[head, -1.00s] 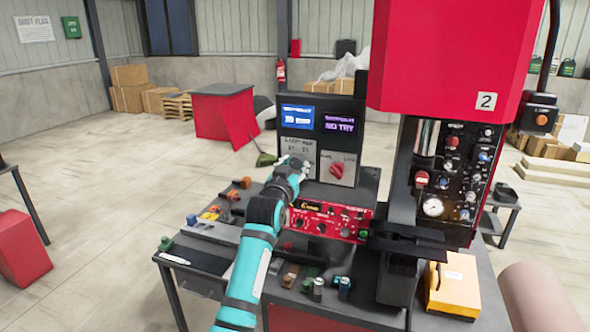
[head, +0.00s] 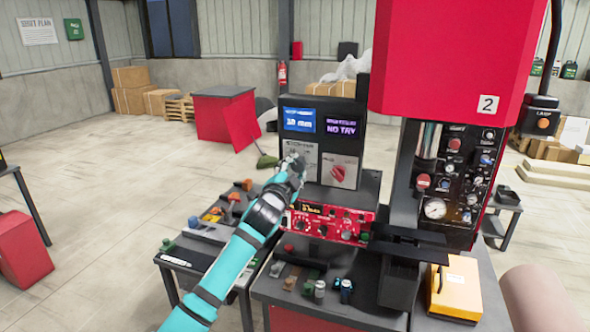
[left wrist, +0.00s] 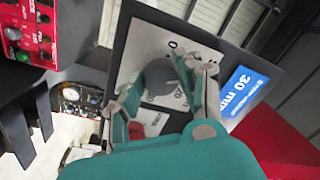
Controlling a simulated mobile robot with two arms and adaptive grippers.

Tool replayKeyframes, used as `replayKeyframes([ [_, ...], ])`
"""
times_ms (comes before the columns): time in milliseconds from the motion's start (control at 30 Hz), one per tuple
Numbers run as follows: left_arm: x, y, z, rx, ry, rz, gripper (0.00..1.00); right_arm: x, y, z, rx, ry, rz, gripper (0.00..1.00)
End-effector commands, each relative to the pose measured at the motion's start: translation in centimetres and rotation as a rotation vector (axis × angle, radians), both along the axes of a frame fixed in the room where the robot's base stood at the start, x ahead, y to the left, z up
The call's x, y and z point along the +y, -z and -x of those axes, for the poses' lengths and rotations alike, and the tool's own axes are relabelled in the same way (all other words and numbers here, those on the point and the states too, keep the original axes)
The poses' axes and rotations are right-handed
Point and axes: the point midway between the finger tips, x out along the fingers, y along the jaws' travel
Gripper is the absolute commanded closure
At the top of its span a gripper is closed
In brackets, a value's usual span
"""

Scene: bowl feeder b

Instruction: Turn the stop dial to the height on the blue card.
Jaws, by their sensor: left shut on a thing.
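The stop dial is a dark grey round knob (left wrist: 160,77) on a white scale plate (left wrist: 138,58) in the left wrist view. My left gripper (left wrist: 168,88) has its fingers on both sides of the knob and is shut on it. In the head view my left gripper (head: 292,170) covers the knob at the white plate on the dark panel. The blue card (left wrist: 245,88) reads 30 mm in the left wrist view; it also shows above the gripper in the head view (head: 299,120). The knob's pointer and most scale numbers are hidden or unclear. My right gripper is out of view.
A red selector knob (head: 338,173) sits right of the gripper. A purple display (head: 341,128) reads NO TRY. A red control box (head: 335,222) stands below the panel. The red press (head: 450,55) rises at the right. Small parts and a yellow box (head: 455,288) lie on the bench.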

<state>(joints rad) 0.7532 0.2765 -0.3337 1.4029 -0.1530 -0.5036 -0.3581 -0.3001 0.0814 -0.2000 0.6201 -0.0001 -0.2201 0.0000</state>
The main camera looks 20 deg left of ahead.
Motion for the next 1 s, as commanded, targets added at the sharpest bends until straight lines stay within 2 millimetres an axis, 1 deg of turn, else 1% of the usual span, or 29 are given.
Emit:
replayKeyframes([
  [200, 0.14, -0.02, -0.02, -0.005, -0.001, -0.21, 0.96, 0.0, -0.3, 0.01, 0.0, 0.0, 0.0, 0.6],
  [1000, 0.27, -0.25, -0.01, -0.03, 0.0, -0.968, 0.96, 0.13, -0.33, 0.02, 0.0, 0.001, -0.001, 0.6],
])
